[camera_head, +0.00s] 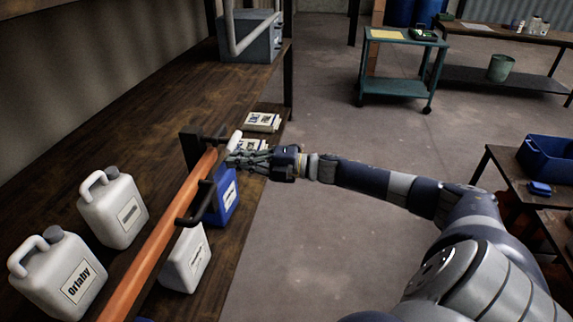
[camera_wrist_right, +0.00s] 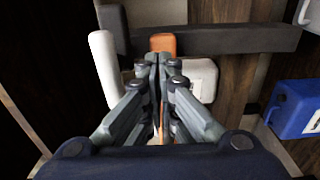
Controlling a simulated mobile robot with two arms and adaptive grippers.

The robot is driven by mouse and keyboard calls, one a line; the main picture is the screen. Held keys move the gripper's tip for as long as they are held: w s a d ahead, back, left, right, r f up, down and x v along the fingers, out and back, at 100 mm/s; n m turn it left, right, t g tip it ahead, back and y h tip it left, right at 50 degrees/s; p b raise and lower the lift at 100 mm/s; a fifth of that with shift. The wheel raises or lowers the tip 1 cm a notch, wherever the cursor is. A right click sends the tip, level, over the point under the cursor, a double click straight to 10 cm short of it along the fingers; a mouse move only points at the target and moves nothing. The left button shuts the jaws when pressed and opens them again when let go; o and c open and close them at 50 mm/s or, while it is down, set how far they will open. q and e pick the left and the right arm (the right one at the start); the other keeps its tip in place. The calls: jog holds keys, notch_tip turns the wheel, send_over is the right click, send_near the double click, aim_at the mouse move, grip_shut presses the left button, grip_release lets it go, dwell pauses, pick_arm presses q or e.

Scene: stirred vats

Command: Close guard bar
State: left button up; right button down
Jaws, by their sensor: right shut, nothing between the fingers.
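The guard bar is a long orange bar (camera_head: 150,248) that runs along the wooden bench from the near edge to a dark post (camera_head: 190,150). A black bracket (camera_head: 197,206) sticks out from its side. My right gripper (camera_head: 232,159) is shut and empty near the bar's far end, by a white rounded piece (camera_head: 236,141). In the right wrist view the shut fingers (camera_wrist_right: 164,60) point at the orange end (camera_wrist_right: 163,43) and a dark crosspiece (camera_wrist_right: 230,40). I cannot tell whether they touch. My left gripper is not in view.
White jugs (camera_head: 112,210) stand left of the bar. Small labelled packs (camera_head: 262,122) lie at the bench edge. The floor (camera_head: 310,235) beside the bench is clear.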

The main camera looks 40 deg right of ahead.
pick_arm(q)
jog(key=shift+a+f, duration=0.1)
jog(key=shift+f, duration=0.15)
pick_arm(e)
jog(key=v, duration=1)
jog(key=shift+f, duration=0.25)
jog(key=shift+w, duration=0.1)
